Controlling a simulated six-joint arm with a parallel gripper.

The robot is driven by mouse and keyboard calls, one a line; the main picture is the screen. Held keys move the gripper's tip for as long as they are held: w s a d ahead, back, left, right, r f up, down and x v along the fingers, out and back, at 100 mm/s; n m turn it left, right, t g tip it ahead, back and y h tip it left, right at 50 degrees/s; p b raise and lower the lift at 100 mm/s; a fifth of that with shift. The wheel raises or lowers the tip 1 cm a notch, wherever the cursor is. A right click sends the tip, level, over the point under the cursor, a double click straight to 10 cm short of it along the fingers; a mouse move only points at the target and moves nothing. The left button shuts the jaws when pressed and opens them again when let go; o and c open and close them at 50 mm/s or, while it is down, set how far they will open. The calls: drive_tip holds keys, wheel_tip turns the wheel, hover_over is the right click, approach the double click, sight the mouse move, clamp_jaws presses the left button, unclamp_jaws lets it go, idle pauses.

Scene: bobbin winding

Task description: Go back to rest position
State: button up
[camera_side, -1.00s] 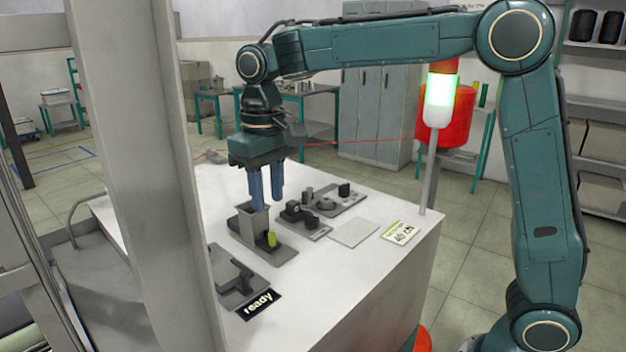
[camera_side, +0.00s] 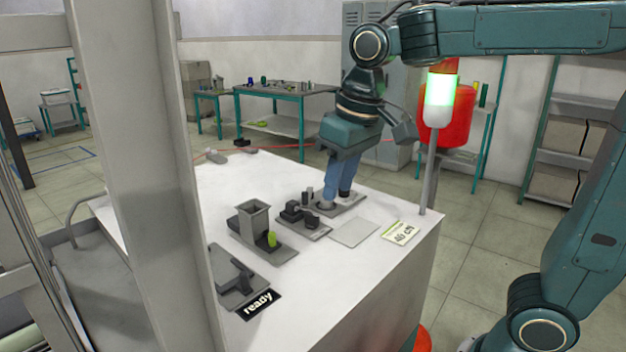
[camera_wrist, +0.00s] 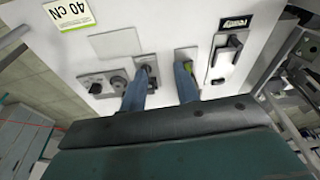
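My gripper (camera_side: 338,192) has two blue fingers pointing down over the rear plate (camera_side: 350,208) on the white table (camera_side: 225,185). In the side view the fingers overlap the small parts on that plate, so I cannot tell whether they touch. In the wrist view my gripper (camera_wrist: 165,82) shows its fingers spread apart with nothing between them.
A grey square hopper (camera_side: 254,218) stands on a plate with a yellow-green piece (camera_side: 272,239). A winding unit (camera_side: 298,212), a blank grey plate (camera_side: 354,232), a "40 cN" card (camera_side: 401,232), a lever plate (camera_side: 237,277) and a "ready" sign (camera_side: 259,304) share the table. A lit signal pole (camera_side: 432,165) stands at the table corner.

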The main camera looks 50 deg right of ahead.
drive_tip(key=s+d+f+t, duration=0.1)
drive_tip(key=s+d+f, duration=0.1)
drive_tip(key=s, duration=0.5)
drive_tip(key=s+d+f+t, duration=0.2)
drive_tip(key=s+f, duration=0.1)
drive_tip(key=s, duration=0.3)
drive_tip(key=shift+s, duration=0.35)
